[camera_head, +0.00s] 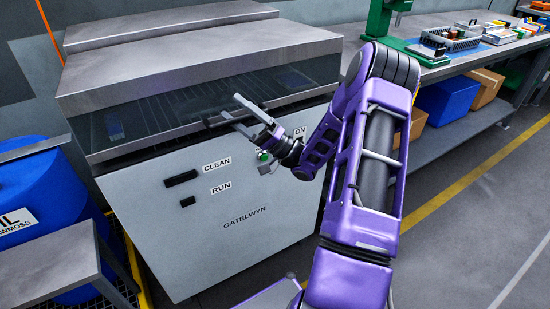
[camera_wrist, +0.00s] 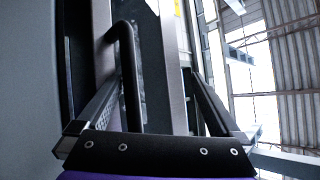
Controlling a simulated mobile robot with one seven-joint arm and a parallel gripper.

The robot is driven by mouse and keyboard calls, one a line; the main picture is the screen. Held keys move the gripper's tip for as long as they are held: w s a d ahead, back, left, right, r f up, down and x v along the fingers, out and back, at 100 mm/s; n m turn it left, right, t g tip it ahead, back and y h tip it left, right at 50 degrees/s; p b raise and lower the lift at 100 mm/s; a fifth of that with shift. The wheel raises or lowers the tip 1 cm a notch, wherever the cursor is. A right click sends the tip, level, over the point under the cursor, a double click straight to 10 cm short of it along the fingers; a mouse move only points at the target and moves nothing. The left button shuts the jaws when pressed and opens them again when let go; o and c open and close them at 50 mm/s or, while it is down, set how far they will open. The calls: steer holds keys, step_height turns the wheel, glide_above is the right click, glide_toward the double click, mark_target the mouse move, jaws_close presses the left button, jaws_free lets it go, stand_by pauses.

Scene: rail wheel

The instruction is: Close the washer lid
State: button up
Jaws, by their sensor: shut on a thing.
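The washer (camera_head: 235,205) is a grey cabinet with a large lid on top. The lid (camera_head: 190,75) has a grey metal top and a dark see-through front with a metal lower rim. My gripper (camera_head: 230,106) is at the middle of the lid's front, by a dark handle (camera_head: 213,121). In the wrist view, the black handle (camera_wrist: 130,75) and a grey lid edge (camera_wrist: 165,70) lie between my two fingers. The fingers are apart but shut on the handle; the exact contact is hard to see.
A blue drum (camera_head: 45,205) and a grey side table (camera_head: 50,258) stand at left. A workbench (camera_head: 435,68) with a green machine (camera_head: 382,20) and trays of parts is at right. Blue and cardboard boxes sit on its lower shelf. The floor at front right is clear.

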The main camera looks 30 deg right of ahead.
steer(key=shift+m, duration=0.5)
steer(key=v, duration=0.4)
steer(key=f+v, duration=0.1)
steer(key=v, duration=0.1)
steer(key=shift+w, duration=0.3)
steer(key=shift+s+d+t+h, duration=0.3)
steer(key=shift+s+d, duration=0.5)
steer(key=shift+s, duration=0.3)
steer(key=c, duration=0.4)
steer(key=shift+s+d+f, duration=0.35)
steer(key=shift+d+f, duration=0.15)
steer(key=shift+f, duration=0.95)
steer(key=shift+s+d+f, duration=0.35)
steer(key=shift+d+f, duration=0.2)
steer(key=shift+f, duration=0.95)
steer(key=shift+s+d+f, duration=0.4)
steer(key=shift+d+f, duration=0.1)
steer(key=shift+f, duration=0.95)
